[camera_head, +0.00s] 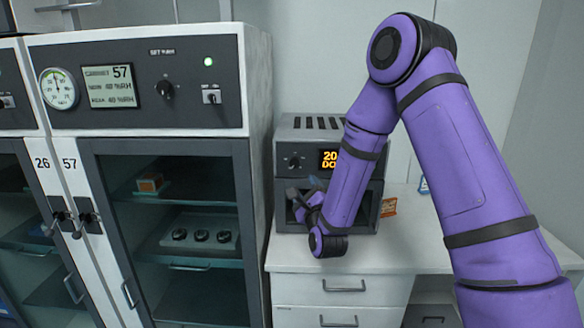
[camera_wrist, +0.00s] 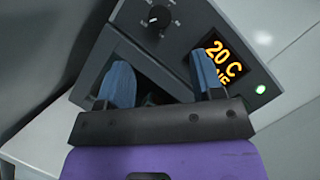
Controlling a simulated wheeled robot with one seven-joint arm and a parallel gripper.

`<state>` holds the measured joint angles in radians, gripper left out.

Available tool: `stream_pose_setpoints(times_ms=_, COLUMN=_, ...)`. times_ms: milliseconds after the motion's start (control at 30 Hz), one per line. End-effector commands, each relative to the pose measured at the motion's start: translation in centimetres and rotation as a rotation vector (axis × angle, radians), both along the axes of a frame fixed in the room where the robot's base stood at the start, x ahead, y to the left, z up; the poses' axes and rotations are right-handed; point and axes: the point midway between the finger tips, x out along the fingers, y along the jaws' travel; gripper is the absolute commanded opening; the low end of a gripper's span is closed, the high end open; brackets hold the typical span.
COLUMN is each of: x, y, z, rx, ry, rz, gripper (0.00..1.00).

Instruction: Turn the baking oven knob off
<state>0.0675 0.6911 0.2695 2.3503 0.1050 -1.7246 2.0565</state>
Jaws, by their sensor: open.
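The baking oven (camera_head: 320,126) is a small grey box on the white counter, right of the tall cabinet. Its black round knob (camera_head: 294,162) is on the upper left of the front panel. In the wrist view the knob (camera_wrist: 159,17) shows near the top, with a white pointer mark and small labels around it. The oven display (camera_wrist: 226,58) glows orange and reads "20 C", with a second line partly cut off. My gripper (camera_wrist: 163,82) is open, its two blue fingers apart and empty, in front of the oven below the knob. In the head view my gripper (camera_head: 305,197) is partly hidden by my wrist.
A tall dry cabinet (camera_head: 146,140) with glass doors stands close on the left, with its own knob (camera_head: 165,90) and switch. A small orange packet (camera_head: 388,207) lies right of the oven. A green light (camera_wrist: 260,89) is lit on the oven panel. The counter (camera_head: 425,250) is mostly clear on the right.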

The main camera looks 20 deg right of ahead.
Motion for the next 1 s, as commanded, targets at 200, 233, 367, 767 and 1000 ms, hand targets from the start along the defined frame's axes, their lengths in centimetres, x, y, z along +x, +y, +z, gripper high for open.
stream_pose_setpoints(times_ms=200, x=1.5, y=0.0, z=0.4, rx=0.008, ry=-0.010, rz=0.000, gripper=0.61)
stream_pose_setpoints(times_ms=233, x=2.0, y=0.0, z=0.5, rx=0.008, ry=-0.010, rz=0.000, gripper=0.61)
stream_pose_setpoints(times_ms=367, x=4.2, y=0.0, z=1.1, rx=0.008, ry=-0.010, rz=0.000, gripper=0.61)
stream_pose_setpoints(times_ms=767, x=9.7, y=-0.1, z=2.5, rx=0.007, ry=-0.008, rz=0.001, gripper=0.61)
stream_pose_setpoints(times_ms=1000, x=10.4, y=-0.1, z=2.7, rx=0.006, ry=-0.007, rz=0.000, gripper=0.61)
